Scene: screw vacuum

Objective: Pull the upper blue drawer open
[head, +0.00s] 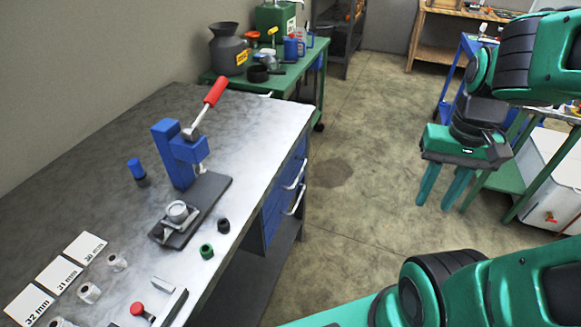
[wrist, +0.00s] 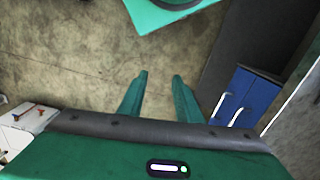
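The upper blue drawer (head: 296,162) is in the blue cabinet under the right edge of the grey workbench. Its pale bar handle (head: 294,177) is above a second handle (head: 297,202) on the lower drawer. Both drawers look shut. The blue drawer fronts (wrist: 250,92) and two pale handles also show at right in the wrist view. My gripper (head: 434,205) is open and empty, fingers pointing down, over the floor well right of the drawers. Its two green fingers stand apart in the wrist view (wrist: 160,76).
The workbench (head: 262,118) carries a blue press with a red-handled lever (head: 215,91), small cups and number cards. A green table (head: 298,69) stands behind it. A blue cart and white cabinet (head: 550,175) are at right. The floor (head: 350,215) between drawers and gripper is clear.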

